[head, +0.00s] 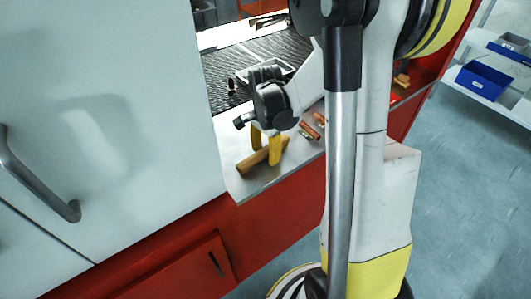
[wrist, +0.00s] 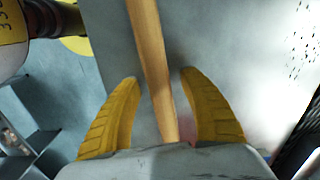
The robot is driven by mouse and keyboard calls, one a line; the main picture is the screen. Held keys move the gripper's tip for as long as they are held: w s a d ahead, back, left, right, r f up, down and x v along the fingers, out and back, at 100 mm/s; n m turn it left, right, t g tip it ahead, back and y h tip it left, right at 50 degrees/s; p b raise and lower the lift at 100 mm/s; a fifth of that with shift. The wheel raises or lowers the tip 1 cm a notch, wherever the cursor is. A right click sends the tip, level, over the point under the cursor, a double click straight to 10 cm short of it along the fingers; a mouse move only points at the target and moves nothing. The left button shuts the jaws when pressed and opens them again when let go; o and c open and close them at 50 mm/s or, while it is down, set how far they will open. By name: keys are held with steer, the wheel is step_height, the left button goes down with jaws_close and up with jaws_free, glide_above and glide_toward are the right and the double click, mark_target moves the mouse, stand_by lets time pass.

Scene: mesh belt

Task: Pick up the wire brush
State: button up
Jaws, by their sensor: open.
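A long, light-brown wooden piece, likely the wire brush (head: 251,166), lies on the grey ledge at the front of the mesh belt. No bristles can be made out. My gripper (head: 265,156), with yellow fingers, points down over it. In the wrist view, the wooden piece (wrist: 151,45) runs from the top edge down between the open fingers of my gripper (wrist: 160,77). A gap shows on both sides of the wood, and its lower end is hidden by my gripper's body.
Small reddish-brown pieces (head: 309,130) lie on the ledge right of my gripper. A tray (head: 279,69) sits on the black mesh belt (head: 226,88) behind. A white cabinet panel (head: 110,100) stands close on the left. Blue bins (head: 484,80) are on a shelf at right.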

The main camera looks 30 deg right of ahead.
mark_target(266, 149)
jaws_close()
stand_by(0.4)
step_height(266, 149, up, 4)
steer(key=shift+r+p, duration=0.15)
steer(key=shift+p, duration=1)
steer(key=shift+s+d+r+p, duration=0.3)
steer(key=shift+s+d+r, duration=0.1)
steer(key=shift+d+r, duration=0.25)
steer(key=s+d+r+p, duration=0.2)
steer(key=s+d+r, duration=0.3)
steer(key=d, duration=0.3)
steer(key=shift+s+d+r, duration=0.2)
steer(key=shift+d+r, duration=0.1)
steer(key=shift+r, duration=0.15)
